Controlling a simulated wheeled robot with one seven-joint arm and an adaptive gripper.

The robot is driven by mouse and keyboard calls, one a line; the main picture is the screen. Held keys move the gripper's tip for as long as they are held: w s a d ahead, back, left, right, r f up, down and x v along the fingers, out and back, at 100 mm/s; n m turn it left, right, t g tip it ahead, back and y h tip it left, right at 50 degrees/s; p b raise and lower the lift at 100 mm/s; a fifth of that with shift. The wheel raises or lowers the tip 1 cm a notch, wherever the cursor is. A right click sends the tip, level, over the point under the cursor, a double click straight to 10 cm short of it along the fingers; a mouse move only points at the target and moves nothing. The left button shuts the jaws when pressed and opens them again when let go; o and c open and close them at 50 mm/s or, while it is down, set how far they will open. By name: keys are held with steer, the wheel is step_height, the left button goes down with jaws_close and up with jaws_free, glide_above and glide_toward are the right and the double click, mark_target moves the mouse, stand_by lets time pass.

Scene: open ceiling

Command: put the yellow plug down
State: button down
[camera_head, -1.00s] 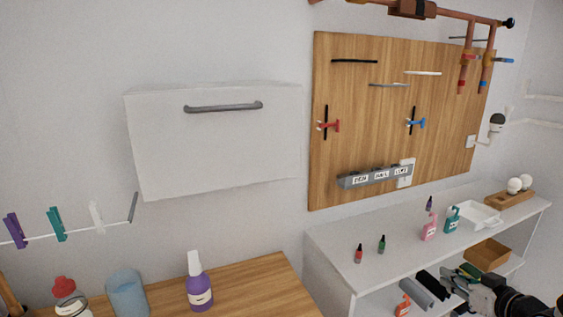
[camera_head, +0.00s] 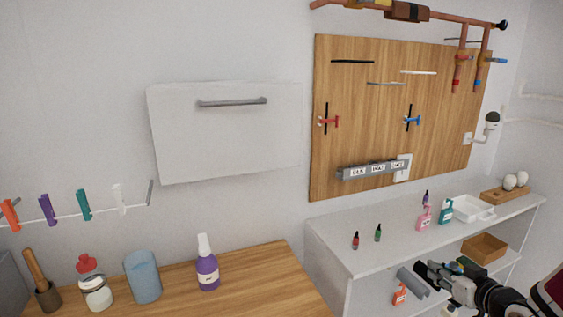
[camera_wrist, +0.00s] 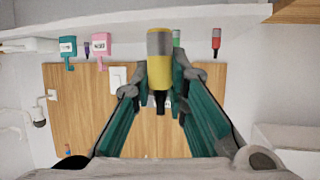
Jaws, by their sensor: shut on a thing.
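The yellow plug (camera_wrist: 159,72) shows in the wrist view, with a grey upper end and a dark lower tip. My gripper (camera_wrist: 160,80) is shut on it, with a finger on each side. In the head view my gripper (camera_head: 428,272) is at the lower right, in front of the white shelf unit (camera_head: 375,262) and lower in the picture than its top. I cannot make out the plug clearly there. The wrist view is upside down, so bottles seem to hang from a white surface.
A brown box (camera_head: 484,248) and grey roll (camera_head: 412,282) are lower. The wooden table (camera_head: 262,268) has free room at right.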

steer(key=w+a+f+m+h, duration=0.1)
steer(key=w+a, duration=0.3)
steer(key=a, duration=0.7)
steer(key=w+a+f, duration=0.1)
steer(key=w+a, duration=0.3)
steer(key=a, duration=0.6)
steer(key=shift+s+a+r, duration=0.2)
steer(key=shift+s+r, duration=0.15)
steer(key=shift+s, duration=0.35)
steer(key=shift+s+a+r, duration=0.15)
steer(key=shift+s+r, duration=0.2)
steer(key=shift+s, duration=0.35)
steer(key=shift+s+a+r, duration=0.2)
steer(key=shift+s+r, duration=0.15)
steer(key=shift+s, duration=0.35)
